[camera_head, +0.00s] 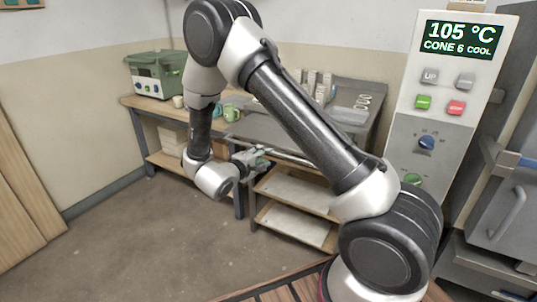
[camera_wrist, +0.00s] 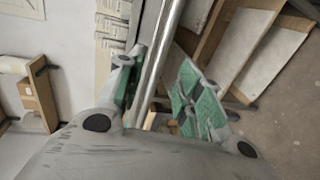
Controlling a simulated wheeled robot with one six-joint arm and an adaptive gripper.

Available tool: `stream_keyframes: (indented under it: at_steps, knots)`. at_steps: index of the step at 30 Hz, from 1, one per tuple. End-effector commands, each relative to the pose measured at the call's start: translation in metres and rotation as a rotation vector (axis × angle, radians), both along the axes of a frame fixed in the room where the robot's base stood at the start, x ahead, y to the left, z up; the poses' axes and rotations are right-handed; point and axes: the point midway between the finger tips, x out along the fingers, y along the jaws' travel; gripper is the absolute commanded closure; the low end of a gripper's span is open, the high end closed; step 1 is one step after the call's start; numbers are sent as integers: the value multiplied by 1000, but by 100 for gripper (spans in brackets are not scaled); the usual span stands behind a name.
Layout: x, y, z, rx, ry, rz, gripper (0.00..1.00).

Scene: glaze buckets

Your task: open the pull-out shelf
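The pull-out shelf (camera_head: 262,127) is a grey metal board in the workbench in the head view, partly hidden behind my arm. A round metal bar (camera_head: 290,156) runs along its front edge. My gripper (camera_head: 254,160) is at this bar, left of its middle. In the wrist view the bar (camera_wrist: 161,52) passes between the two green-padded fingers of my gripper (camera_wrist: 157,88). The left finger lies close beside the bar, and the right finger stands apart from it, so the gripper looks open. Contact with the left finger cannot be told.
Below the bar are open wooden shelves (camera_head: 297,188) with pale boards. Green mugs (camera_head: 231,113) and a green box (camera_head: 156,73) stand on the left bench. A control panel (camera_head: 440,105) and grey kiln (camera_head: 510,205) are at the right. The floor (camera_head: 140,235) at front left is clear.

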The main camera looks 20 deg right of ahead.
Motion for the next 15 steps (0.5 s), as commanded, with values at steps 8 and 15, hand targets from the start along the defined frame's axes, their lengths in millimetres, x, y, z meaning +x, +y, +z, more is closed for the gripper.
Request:
stream_keyframes:
  at_steps: [8,15]
  knots:
    - [-28,36,9,0,0,2,65]
    - [-32,41,11,-1,1,0,65]
